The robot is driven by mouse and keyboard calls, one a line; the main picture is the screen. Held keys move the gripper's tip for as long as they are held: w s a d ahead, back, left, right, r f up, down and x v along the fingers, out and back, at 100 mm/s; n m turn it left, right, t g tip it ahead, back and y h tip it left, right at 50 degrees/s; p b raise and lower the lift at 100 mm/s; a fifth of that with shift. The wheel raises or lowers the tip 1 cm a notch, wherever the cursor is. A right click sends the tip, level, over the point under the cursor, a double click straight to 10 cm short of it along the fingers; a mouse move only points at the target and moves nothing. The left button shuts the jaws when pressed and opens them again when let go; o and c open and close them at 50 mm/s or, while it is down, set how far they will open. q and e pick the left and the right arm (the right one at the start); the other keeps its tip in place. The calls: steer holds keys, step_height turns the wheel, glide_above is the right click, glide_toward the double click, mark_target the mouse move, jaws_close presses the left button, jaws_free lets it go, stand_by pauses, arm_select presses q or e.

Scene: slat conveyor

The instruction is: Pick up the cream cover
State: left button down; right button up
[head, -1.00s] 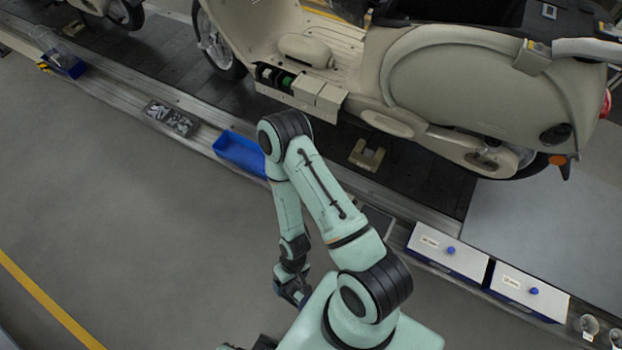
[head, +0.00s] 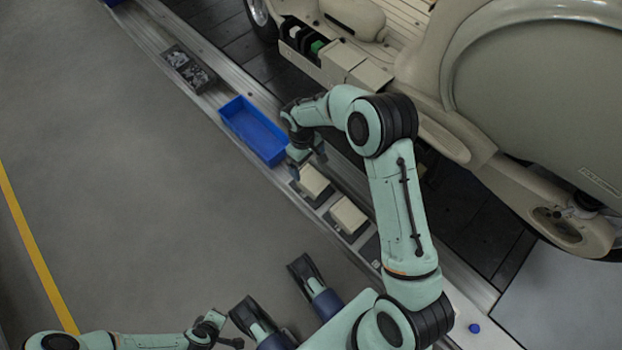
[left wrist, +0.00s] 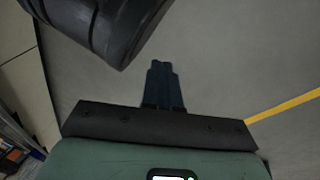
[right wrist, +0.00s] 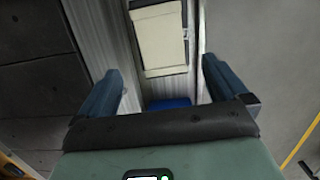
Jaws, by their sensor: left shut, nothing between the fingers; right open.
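Two cream covers lie on dark holders on the rail beside the conveyor: one cover (head: 314,181) is nearer the blue bin, the other (head: 348,215) is lower right of it. My right gripper (head: 308,163) is open and empty, just above and beside the first cover, with its fingers pointing down. In the right wrist view, a cream cover (right wrist: 160,40) shows beyond and between the spread fingers, apart from them. My left gripper (left wrist: 163,82) is shut and empty over bare floor. I cannot tell whether the right fingertips overlap the first cover's edge in height.
An open, empty blue bin (head: 254,130) stands on the rail close to my right gripper. A grey tray of small parts (head: 188,69) is farther up the rail. A cream scooter (head: 530,75) with boxy parts on its side (head: 343,62) stands close behind my right arm. The floor at left is clear.

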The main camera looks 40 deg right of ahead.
mark_target(312, 179)
steer(key=f, duration=0.3)
steer(key=f+b, duration=0.1)
steer(key=f, duration=0.1)
steer(key=shift+s+f, duration=0.25)
steer(key=shift+s, duration=0.15)
steer(key=f, duration=0.1)
steer(key=s+f+b, duration=0.1)
steer(key=f, duration=0.1)
steer(key=f+b, duration=0.1)
steer(key=f, duration=0.1)
steer(key=shift+s+f, duration=0.2)
steer(key=shift+s, duration=0.1)
arm_select(q)
steer(key=s+f+g, duration=0.2)
steer(key=s+f, duration=0.3)
steer(key=s, duration=0.1)
steer(key=shift+s+a, duration=0.25)
steer(key=shift+a, duration=0.2)
arm_select(e)
steer(key=shift+r, duration=0.1)
steer(key=shift+c, duration=0.3)
steer(key=c, duration=1)
